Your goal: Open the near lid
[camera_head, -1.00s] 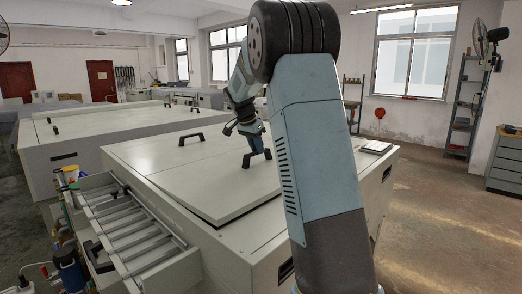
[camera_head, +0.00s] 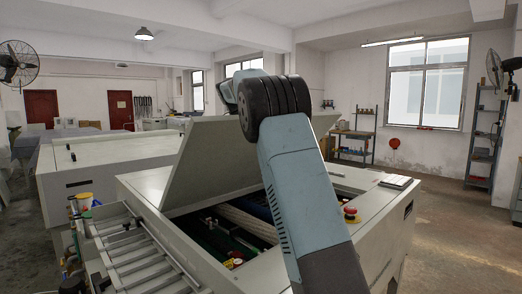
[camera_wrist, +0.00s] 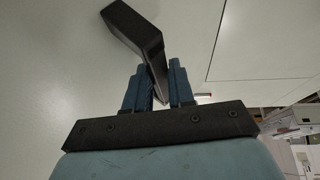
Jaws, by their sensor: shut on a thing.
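The near lid (camera_head: 205,158) of the near plate processor (camera_head: 378,207) stands raised at a steep tilt in the head view, with the compartment below it uncovered. Rollers (camera_head: 247,225) and dark inner parts show in the opening. In the wrist view, my gripper (camera_wrist: 158,74) is shut on the lid's black handle (camera_wrist: 134,27), with a blue finger on each side of one handle leg. The pale lid face (camera_wrist: 60,60) fills much of that view. In the head view, my gripper and the handle are hidden behind my arm and the lid.
A red emergency button (camera_head: 351,211) stands on the processor's top, right of my arm. A roller rack (camera_head: 130,250) juts out at the left front. A second processor (camera_head: 110,160) stands behind at the left. Open floor (camera_head: 450,230) lies to the right.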

